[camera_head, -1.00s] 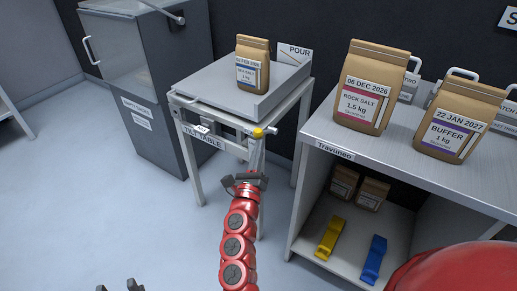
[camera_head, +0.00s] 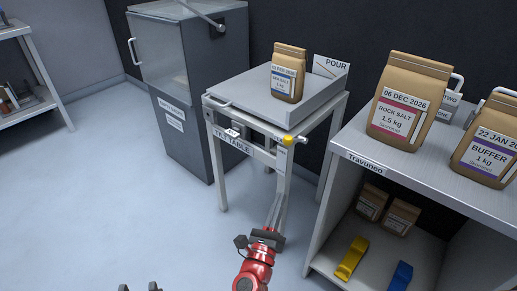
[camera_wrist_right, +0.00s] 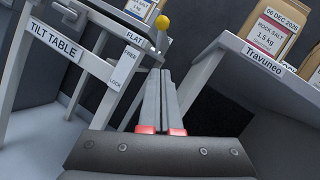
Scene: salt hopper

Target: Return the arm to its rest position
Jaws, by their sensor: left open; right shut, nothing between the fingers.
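My right gripper (camera_head: 267,238) is low in front of the tilt table (camera_head: 233,146), apart from it, with its red arm coming up from the bottom edge. In the right wrist view its two fingers (camera_wrist_right: 160,98) are together with nothing between them. The yellow-tipped lever (camera_wrist_right: 162,23) of the tilt table stands beyond the fingers, clear of them; it also shows in the head view (camera_head: 289,139). My left gripper (camera_head: 139,288) shows only as two separate fingertips at the bottom edge, open.
A paper salt bag (camera_head: 287,74) stands on the tilt table by the POUR sign (camera_head: 330,68). A shelf unit (camera_head: 376,164) at right carries rock salt (camera_head: 407,100) and buffer (camera_head: 488,143) bags; yellow (camera_head: 350,259) and blue (camera_head: 401,277) clips lie below. A grey cabinet (camera_head: 187,90) stands behind left.

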